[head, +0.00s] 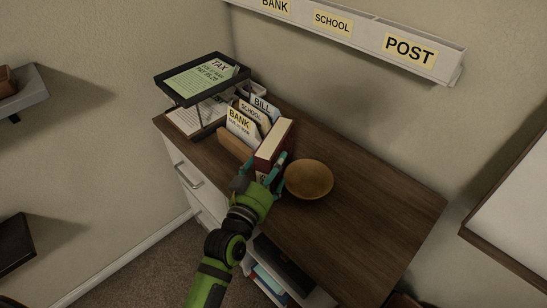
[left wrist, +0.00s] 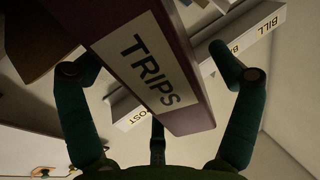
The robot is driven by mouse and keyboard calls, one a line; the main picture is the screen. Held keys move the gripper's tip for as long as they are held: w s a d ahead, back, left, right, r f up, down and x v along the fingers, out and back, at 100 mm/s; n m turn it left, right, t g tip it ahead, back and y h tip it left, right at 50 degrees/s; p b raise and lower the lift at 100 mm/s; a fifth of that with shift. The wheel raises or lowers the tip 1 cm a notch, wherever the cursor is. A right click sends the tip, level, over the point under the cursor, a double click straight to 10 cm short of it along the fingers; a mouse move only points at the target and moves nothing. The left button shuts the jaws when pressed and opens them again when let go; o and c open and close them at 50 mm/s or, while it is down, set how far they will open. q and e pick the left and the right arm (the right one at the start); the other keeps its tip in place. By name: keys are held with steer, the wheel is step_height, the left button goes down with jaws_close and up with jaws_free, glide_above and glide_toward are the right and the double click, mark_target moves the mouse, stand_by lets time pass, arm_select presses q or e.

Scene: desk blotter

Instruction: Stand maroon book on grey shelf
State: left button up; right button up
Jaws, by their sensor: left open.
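The maroon book (head: 266,158) stands upright on the brown desktop, with its pale page edges facing up. In the left wrist view the book (left wrist: 190,122) shows a white label reading TRIPS. My left gripper (head: 265,170) is open at the book's near end, with its fingers on either side of it. The left wrist view shows gaps between the fingers and the book. A grey shelf (head: 30,92) is on the left wall with a brown object on it, partly cut off by the picture edge. My right gripper is not in view.
A wooden bowl (head: 309,179) stands close to the right of the gripper. Labelled letters (head: 240,124) and a black paper tray (head: 200,78) are behind and left of the book. A wall rack (head: 410,50) carries BANK, SCHOOL and POST labels. The desk's right part is clear.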

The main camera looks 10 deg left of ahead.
mark_target(275, 142)
arm_select(q)
steer(key=shift+w+d, duration=0.25)
steer(key=shift+w, duration=1.1)
steer(key=c, duration=1.8)
steer(key=shift+o, duration=0.2)
step_height(275, 142, up, 10)
steer(key=shift+r+p, duration=0.15)
steer(key=shift+p, duration=0.6)
steer(key=s+a+n+y+p, duration=0.1)
steer(key=s+a, duration=0.2)
steer(key=s, duration=0.4)
steer(key=s+a+f+n+y+p, duration=0.1)
steer(key=s+a, duration=0.3)
steer(key=s, duration=0.4)
steer(key=shift+s+a+f+y, duration=0.2)
steer(key=shift+s+a+y, duration=0.05)
steer(key=shift+y, duration=0.45)
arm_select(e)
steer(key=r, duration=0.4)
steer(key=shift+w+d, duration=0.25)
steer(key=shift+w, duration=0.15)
arm_select(q)
steer(key=shift+a, duration=0.1)
